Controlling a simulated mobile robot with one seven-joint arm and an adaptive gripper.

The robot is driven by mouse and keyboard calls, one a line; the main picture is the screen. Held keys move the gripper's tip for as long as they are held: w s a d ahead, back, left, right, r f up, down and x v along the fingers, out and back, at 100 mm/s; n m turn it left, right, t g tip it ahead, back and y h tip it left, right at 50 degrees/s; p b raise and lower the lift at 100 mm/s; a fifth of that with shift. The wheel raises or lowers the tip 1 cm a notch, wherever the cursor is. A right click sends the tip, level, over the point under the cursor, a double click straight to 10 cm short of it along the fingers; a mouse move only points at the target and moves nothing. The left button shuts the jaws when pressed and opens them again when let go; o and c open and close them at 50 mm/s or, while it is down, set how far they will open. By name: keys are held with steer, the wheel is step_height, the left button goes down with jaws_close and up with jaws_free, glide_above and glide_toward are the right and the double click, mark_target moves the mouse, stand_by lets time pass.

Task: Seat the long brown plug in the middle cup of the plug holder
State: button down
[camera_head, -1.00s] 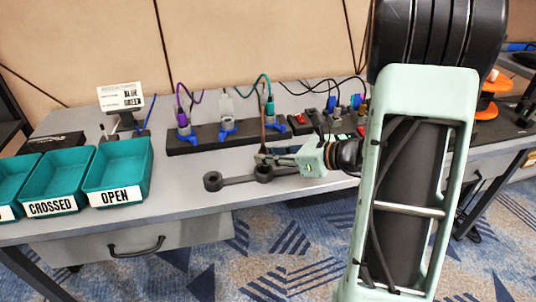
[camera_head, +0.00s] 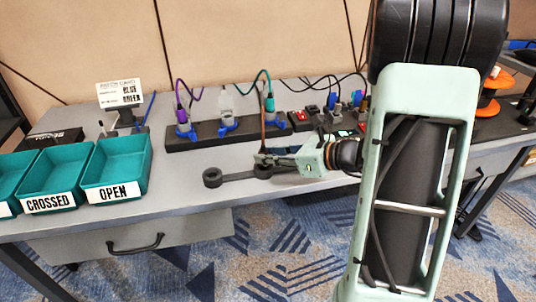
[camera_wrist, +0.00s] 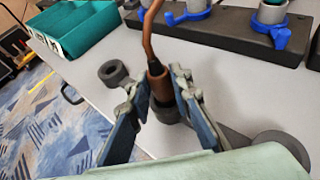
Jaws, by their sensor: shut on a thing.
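The long brown plug (camera_wrist: 158,84) stands about upright between the fingers of my gripper (camera_wrist: 161,88), its brown cord rising from the top. My gripper (camera_head: 262,159) is shut on it. The dark grey plug holder (camera_head: 236,176) lies on the table. Its left cup (camera_head: 212,178) is empty; it also shows in the wrist view (camera_wrist: 113,72). The middle cup (camera_wrist: 167,113) is directly under the plug. The plug's lower end is at the cup's mouth; how deep it sits I cannot tell. The right cup (camera_wrist: 284,148) is partly covered by my arm in the wrist view.
A black strip (camera_head: 200,138) with blue-clamped sockets and cables runs behind the holder. Teal bins (camera_head: 117,168) marked CROSSED and OPEN stand at the left. A small card stand (camera_head: 121,93) is behind them. The grey table (camera_head: 180,200) is clear between bins and holder.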

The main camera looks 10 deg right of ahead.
steer(key=shift+f, duration=0.25)
steer(key=c, duration=1.7)
jaws_free()
steer(key=shift+o, duration=0.2)
steer(key=v, duration=1.2)
